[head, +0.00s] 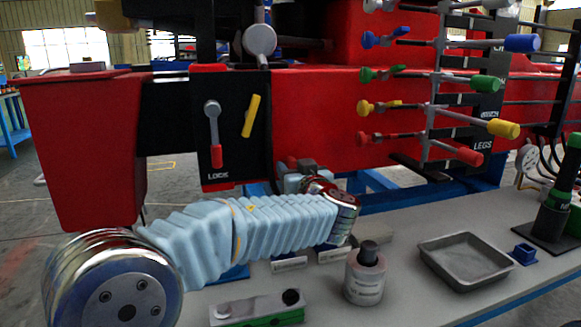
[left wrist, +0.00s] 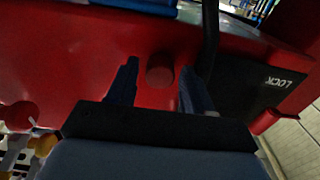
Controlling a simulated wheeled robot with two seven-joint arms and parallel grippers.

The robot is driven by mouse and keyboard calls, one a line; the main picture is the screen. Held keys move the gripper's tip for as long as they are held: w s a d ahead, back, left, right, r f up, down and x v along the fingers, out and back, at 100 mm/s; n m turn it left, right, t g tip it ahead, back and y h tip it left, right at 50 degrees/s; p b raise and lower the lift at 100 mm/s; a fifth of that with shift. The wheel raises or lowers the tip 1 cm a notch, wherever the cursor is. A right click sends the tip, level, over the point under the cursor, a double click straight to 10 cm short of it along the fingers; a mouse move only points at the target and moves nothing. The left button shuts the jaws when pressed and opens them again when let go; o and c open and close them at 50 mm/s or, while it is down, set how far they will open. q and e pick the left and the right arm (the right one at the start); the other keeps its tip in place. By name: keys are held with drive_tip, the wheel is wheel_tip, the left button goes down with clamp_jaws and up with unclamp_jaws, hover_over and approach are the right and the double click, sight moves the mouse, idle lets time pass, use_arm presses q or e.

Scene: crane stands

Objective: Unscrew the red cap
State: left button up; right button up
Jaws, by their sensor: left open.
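The red cap (left wrist: 160,70) is a short round red knob on the red machine side in the left wrist view. It lies between the two dark fingertips of my left gripper (left wrist: 158,88), with a gap on either side. My left gripper is open and does not appear to touch the cap. In the head view my left gripper (head: 302,172) is at the red machine's lower edge, partly hidden by my own wrist. I cannot make out the cap in that view. My right gripper is not in view.
A black LOCK panel (head: 187,130) with red and yellow handles is left of my gripper. Colored levers (head: 433,90) stick out at right. The grey bench holds a bottle (head: 365,275), a metal tray (head: 466,258) and a small blue block (head: 523,253). A dark hose (left wrist: 209,45) runs near the right finger.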

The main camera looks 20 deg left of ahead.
use_arm(q)
drive_tip(key=shift+c, duration=0.3)
clamp_jaws()
drive_tip(key=shift+b, duration=0.3)
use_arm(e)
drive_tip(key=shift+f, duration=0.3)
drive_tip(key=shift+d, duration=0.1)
use_arm(q)
drive_tip(key=n+b, duration=0.5)
drive_tip(key=b, duration=0.6)
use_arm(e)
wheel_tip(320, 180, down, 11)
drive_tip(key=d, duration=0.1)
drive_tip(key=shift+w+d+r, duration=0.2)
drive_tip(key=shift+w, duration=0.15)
